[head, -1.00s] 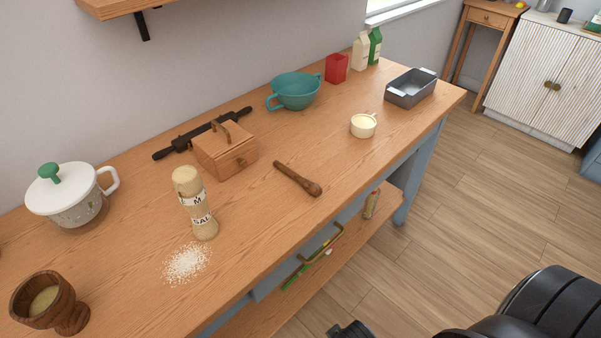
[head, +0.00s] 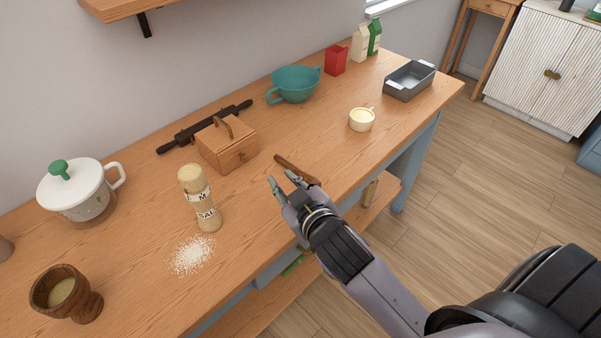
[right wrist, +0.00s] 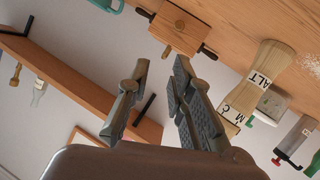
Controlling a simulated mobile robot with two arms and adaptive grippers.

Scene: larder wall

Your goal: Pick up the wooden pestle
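The wooden pestle (head: 294,167) lies on the wooden counter near its front edge, right of the small wooden box. Its near end is partly hidden behind my right gripper (head: 281,179). That gripper is open and empty, with its fingertips just left of and in front of the pestle in the head view. I cannot tell if they touch it. In the right wrist view the two fingers of the gripper (right wrist: 160,65) are apart with nothing between them, and I cannot make out the pestle there. My left gripper is not in view.
The wooden box (head: 228,148) stands behind the gripper, with a dark rolling pin (head: 188,137) behind it. A cream cup (head: 362,120) stands right. A wooden mortar-like cup (head: 66,293) is front left.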

